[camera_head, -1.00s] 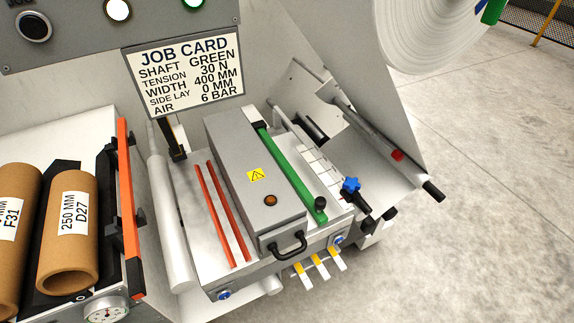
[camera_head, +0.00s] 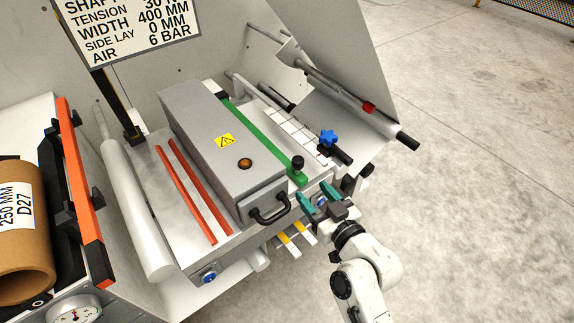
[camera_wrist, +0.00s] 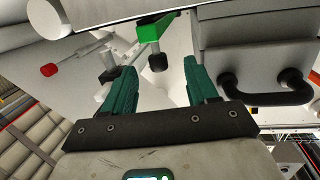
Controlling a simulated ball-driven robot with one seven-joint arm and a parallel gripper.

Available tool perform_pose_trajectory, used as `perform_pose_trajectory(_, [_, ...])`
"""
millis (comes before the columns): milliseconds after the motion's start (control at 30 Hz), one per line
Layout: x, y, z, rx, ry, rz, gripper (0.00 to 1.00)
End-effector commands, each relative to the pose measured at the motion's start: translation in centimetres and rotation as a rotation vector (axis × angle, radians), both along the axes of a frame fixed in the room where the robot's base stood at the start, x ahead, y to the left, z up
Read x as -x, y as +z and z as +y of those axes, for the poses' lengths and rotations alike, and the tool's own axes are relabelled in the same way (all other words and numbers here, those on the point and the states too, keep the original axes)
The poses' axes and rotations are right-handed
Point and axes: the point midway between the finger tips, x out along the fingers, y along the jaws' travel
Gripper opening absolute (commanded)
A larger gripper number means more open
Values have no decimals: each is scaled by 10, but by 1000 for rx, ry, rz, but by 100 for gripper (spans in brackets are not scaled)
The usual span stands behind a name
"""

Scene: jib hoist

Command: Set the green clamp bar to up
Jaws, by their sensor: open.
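The green clamp bar (camera_head: 262,141) lies along the right side of the grey box on the machine, with a black knob (camera_head: 298,166) at its near end. In the wrist view the green end of the bar (camera_wrist: 148,31) and its black knob (camera_wrist: 158,62) show ahead, between the fingers in the picture. My gripper (camera_head: 318,199) is open and empty, with teal fingers, just in front of and below the knob in the head view. It also shows in the wrist view (camera_wrist: 160,88). I see no contact between the fingers and the bar.
The grey box (camera_head: 212,140) has a black handle (camera_head: 270,210) close to the left of my gripper. A blue star knob (camera_head: 328,138) stands to the right of the bar. Two red bars (camera_head: 194,190) lie left of the box. Open floor lies at the right.

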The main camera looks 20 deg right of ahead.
Motion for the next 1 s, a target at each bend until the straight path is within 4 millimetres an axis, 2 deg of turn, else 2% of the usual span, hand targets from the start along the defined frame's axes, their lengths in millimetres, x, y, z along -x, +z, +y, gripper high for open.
perform_pose_trajectory(133, [-10,8,-6,-9,-40,-93,58])
perform_pose_trajectory(333, [-25,14,-5,-10,-48,-112,58])
perform_pose_trajectory(600, [-68,16,-1,-7,-47,-109,58])
perform_pose_trajectory(1000, [-109,14,6,-10,-43,-108,58])
